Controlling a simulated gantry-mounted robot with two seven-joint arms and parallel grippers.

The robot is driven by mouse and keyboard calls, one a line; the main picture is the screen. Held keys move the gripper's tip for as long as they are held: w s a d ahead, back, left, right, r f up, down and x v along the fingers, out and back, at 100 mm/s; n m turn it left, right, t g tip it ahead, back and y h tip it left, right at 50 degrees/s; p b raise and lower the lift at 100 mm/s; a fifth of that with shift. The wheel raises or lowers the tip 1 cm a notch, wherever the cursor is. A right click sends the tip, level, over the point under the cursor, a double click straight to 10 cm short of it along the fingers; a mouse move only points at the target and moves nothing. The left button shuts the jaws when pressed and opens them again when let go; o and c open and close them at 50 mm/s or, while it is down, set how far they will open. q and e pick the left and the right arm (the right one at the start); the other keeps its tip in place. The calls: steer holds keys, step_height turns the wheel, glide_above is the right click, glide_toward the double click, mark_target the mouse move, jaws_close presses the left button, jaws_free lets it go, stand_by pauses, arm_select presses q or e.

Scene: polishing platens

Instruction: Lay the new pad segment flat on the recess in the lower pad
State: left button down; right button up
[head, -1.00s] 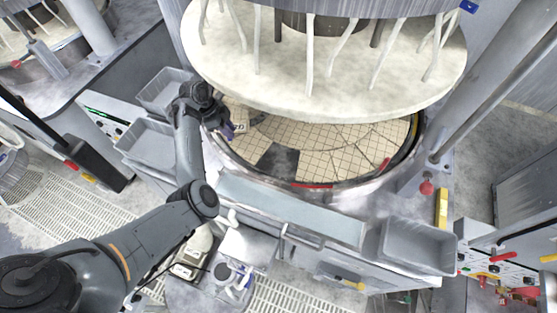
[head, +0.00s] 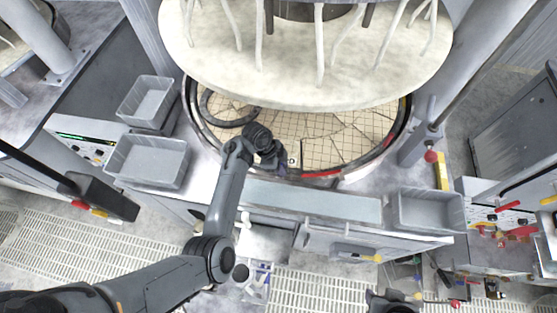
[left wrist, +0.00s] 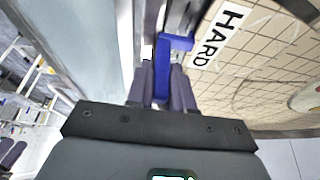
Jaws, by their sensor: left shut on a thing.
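My left gripper (head: 278,168) is at the front edge of the lower pad (head: 350,145), a tan gridded disc. In the left wrist view my left gripper (left wrist: 163,75) is shut on a blue tab (left wrist: 163,82). The dark recess is mostly hidden behind the gripper and segment. I cannot tell whether the segment touches it. My right gripper's fingers do not show.
A large pale upper platen (head: 320,75) with hanging hoses overhangs the back of the pad. A dark curved ring (head: 229,122) lies on the pad's left. Grey bins (head: 150,160) stand at left, another grey bin (head: 428,210) at right. A metal ledge (head: 330,203) runs along the front.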

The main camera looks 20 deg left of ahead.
arm_select(q)
steer(key=shift+f, duration=0.3)
